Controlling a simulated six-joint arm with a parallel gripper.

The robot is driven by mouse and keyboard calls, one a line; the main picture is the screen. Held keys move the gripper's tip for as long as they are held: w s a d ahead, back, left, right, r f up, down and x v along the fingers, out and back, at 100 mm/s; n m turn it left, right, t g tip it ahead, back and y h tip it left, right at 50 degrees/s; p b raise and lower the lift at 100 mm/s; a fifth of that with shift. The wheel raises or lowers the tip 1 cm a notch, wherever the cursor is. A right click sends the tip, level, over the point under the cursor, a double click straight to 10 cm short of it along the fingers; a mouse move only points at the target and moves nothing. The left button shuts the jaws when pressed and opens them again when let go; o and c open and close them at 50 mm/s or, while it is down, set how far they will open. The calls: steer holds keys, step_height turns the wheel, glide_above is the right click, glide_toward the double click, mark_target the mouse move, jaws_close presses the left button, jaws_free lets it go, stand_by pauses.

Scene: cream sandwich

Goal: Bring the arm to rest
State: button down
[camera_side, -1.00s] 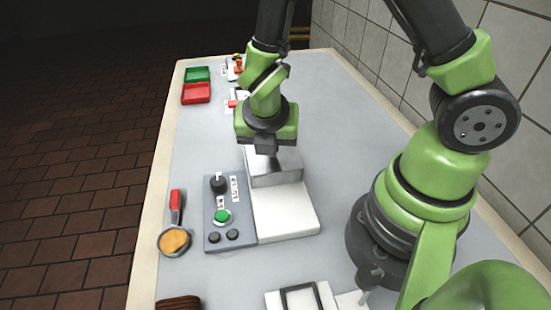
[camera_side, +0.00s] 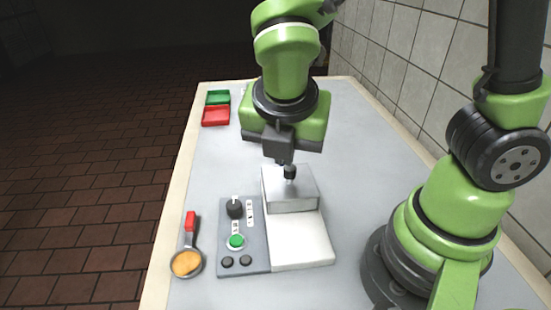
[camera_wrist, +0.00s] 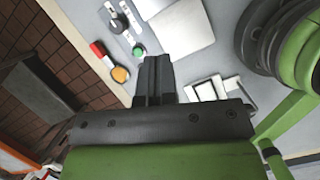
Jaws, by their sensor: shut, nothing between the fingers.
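My gripper (camera_side: 284,160) is shut and empty. In the side view it hangs above the metal block of the press (camera_side: 290,190), in front of or just over its dark top knob; the exact gap is hard to tell. The press has a pale base plate (camera_side: 300,240) and a grey control panel (camera_side: 243,262) with a black dial and a green button (camera_side: 236,242). In the wrist view my gripper's fingers (camera_wrist: 155,62) are together, with the pale press plate (camera_wrist: 180,28) and the green button (camera_wrist: 139,51) beyond them.
A red-handled scoop with orange filling (camera_side: 186,262) lies left of the panel. A white framed piece (camera_wrist: 206,90) lies near my base. A tiled wall (camera_side: 400,80) bounds the right.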

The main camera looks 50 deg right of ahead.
steer(key=s+d+r+m+t+y, duration=0.2)
steer(key=r+m, duration=0.4)
steer(key=m, duration=0.7)
steer(key=s+d+r+m+t+y, duration=0.2)
steer(key=s+r+m, duration=0.3)
steer(key=m, duration=0.9)
steer(key=shift+s+d+r+t+y, duration=0.35)
steer(key=shift+r+t+y, duration=0.15)
steer(key=shift+y, duration=0.2)
